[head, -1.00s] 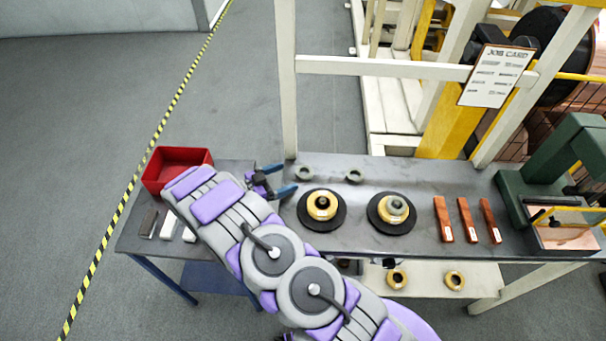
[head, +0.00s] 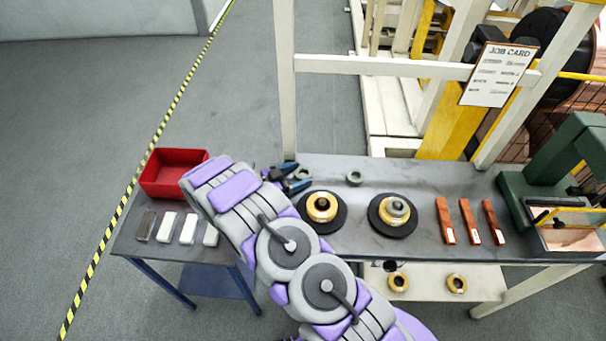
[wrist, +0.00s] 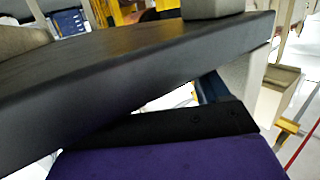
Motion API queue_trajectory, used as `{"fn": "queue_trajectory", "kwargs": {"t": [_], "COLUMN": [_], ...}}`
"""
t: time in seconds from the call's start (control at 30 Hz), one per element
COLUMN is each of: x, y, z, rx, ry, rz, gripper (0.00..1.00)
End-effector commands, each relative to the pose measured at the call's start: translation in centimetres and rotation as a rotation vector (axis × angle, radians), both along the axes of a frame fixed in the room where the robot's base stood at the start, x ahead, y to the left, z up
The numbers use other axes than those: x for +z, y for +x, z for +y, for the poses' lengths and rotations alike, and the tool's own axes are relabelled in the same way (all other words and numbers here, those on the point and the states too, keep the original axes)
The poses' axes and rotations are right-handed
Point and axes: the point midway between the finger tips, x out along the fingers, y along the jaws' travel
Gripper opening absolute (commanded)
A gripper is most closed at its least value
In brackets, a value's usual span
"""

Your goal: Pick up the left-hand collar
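In the wrist view a dark slab-like surface crosses the picture above a purple part of mine, with cut-off grey shapes at the top and left that I cannot identify.
The table (head: 440,182) holds two black discs with yellow rings (head: 321,210) (head: 392,213), several copper bars (head: 467,222) and a green press (head: 550,180). A red bin (head: 172,172) and several small blocks (head: 167,227) are on the left. A white frame post (head: 285,80) rises behind.

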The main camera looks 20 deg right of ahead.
Motion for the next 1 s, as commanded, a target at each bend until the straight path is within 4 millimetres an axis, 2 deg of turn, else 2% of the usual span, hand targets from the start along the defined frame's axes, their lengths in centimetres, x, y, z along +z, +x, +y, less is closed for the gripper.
{"fn": "queue_trajectory", "kwargs": {"t": [0.07, 0.53, 0.83, 1.0], "x": [-0.1, -0.1, 0.2, 1.9], "y": [-0.1, -0.1, -0.1, 0.0], "z": [0.0, -0.1, -0.1, -0.1], "rx": [-0.002, -0.002, -0.002, -0.002], "ry": [0.001, 0.001, 0.002, 0.002], "rz": [0.002, 0.003, 0.002, -0.001], "gripper": [0.65, 0.20, 0.20, 0.20]}}
